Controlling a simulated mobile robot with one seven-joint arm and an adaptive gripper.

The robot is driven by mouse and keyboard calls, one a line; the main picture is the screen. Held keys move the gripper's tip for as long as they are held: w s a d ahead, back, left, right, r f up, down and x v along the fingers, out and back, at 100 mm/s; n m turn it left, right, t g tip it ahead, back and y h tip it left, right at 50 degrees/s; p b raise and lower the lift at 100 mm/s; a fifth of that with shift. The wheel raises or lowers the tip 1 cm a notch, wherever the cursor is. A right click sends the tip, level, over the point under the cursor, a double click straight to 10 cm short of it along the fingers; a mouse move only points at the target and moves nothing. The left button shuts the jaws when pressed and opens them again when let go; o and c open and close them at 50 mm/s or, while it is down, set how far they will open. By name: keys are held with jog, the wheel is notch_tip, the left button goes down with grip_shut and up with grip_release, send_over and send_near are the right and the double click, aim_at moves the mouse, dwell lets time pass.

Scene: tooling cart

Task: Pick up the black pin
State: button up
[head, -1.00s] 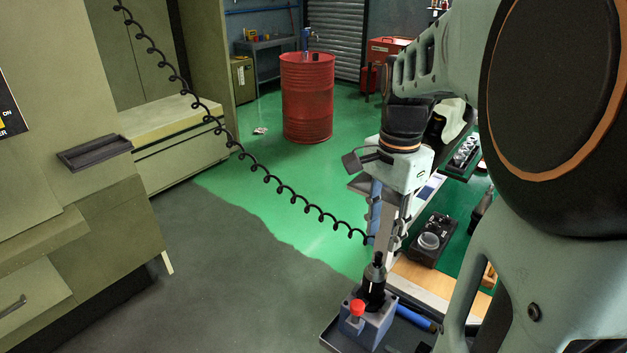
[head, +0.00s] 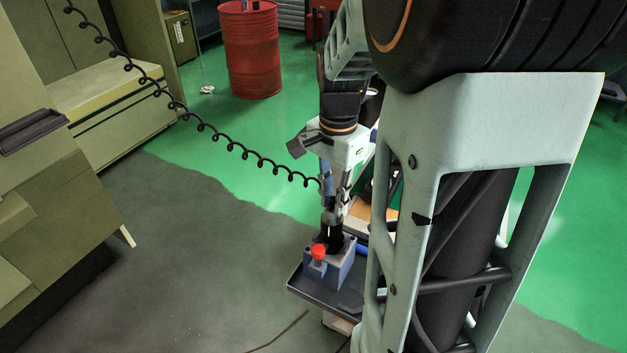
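The black pin (head: 332,238) stands upright in a blue-grey block (head: 342,270) with a red knob (head: 318,251) on its front left. The block sits on a dark tray at the cart's near end. My gripper (head: 335,206) points down directly above the pin, with its fingers at the level of the pin's top. The fingers are small and partly overlap the pin's top, so I cannot tell whether they are apart or closed on it. The pin's lower end is hidden in the block.
The dark tray's rim (head: 301,290) borders the block. A coiled black cable (head: 235,145) hangs across the view to near my gripper. My arm hides most of the cart to the right. A red barrel (head: 252,50) stands far back. Open floor lies at the left.

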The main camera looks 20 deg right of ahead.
grip_shut()
jog(key=shift+r, duration=0.15)
